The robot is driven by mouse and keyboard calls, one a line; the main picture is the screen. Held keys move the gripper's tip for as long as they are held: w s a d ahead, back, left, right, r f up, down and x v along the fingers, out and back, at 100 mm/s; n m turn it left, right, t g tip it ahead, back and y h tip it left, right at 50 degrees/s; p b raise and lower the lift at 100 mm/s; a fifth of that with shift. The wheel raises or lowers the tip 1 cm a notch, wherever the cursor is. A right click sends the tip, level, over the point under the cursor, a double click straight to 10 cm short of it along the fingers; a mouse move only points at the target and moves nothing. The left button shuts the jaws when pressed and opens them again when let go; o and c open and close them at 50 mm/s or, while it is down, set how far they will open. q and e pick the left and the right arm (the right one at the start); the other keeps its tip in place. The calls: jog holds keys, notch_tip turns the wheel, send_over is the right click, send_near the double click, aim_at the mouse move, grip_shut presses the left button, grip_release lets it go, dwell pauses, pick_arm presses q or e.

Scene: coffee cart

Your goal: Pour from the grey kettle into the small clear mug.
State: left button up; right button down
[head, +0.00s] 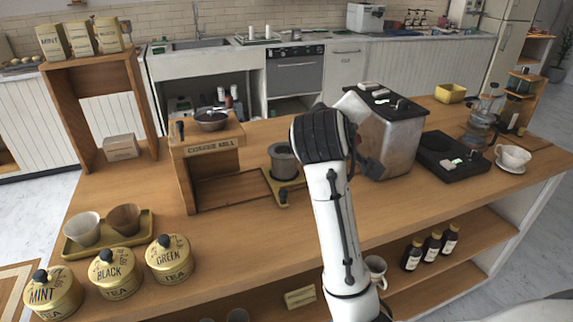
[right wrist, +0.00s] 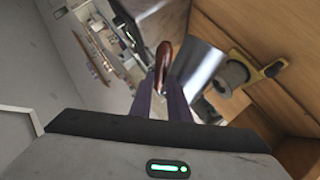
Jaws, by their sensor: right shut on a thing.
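In the right wrist view, my right gripper (right wrist: 164,88) is shut on a reddish-brown handle. The handle belongs to a shiny grey metal vessel, which I take for the grey kettle (right wrist: 196,72), just beyond the fingers. The kettle looks tilted in this view, but its spout and mouth are not clear. In the head view my right arm crosses the middle of the counter and hides its own gripper and the kettle. I cannot make out the small clear mug with certainty in either view. My left gripper is not in view.
A grey cylinder (head: 284,160) on a yellow holder stands by the wooden coffee mill (head: 208,148). Right of my arm are a metal machine (head: 390,138), a black scale (head: 436,160), a glass carafe (head: 481,122) and a white cup (head: 513,156). Tea tins (head: 112,274) stand front left.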

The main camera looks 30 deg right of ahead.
jog(key=shift+s+f+m+t+b, duration=0.4)
jog(key=shift+f+b, duration=0.4)
jog(key=shift+b, duration=0.5)
